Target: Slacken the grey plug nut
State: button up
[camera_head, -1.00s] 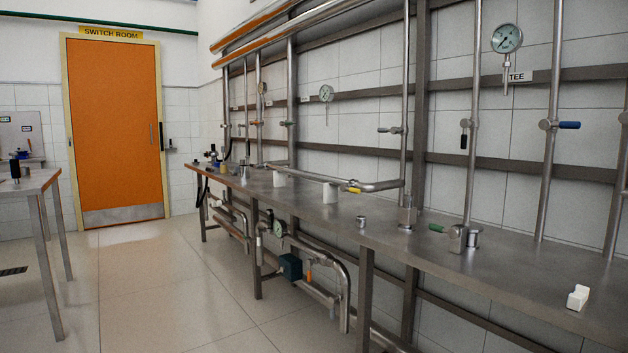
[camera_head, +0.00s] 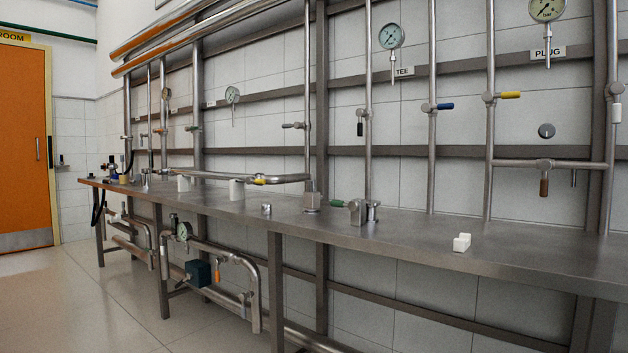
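A "PLUG" sign (camera_head: 548,52) hangs on the wall at the upper right, below a round gauge (camera_head: 547,8). Below the sign is pipework with a yellow-handled valve (camera_head: 508,95) and a horizontal pipe (camera_head: 515,163) carrying a brown-handled valve (camera_head: 544,184). A small round grey knob-like part (camera_head: 546,131) sits on the wall above that pipe; I cannot tell whether it is the grey plug nut. No other part is clearly a grey nut at this size. My gripper is not in view.
A "TEE" sign (camera_head: 403,71) hangs left of the plug section. The tiled floor (camera_head: 110,310) is open at the left. An orange door (camera_head: 22,145) stands far left.

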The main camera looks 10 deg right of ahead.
aim_at(546, 131)
jog(key=z, duration=1.5)
jog(key=k, duration=0.35)
jog(key=u, duration=1.15)
jog(key=i, duration=0.7)
jog(key=z, duration=0.1)
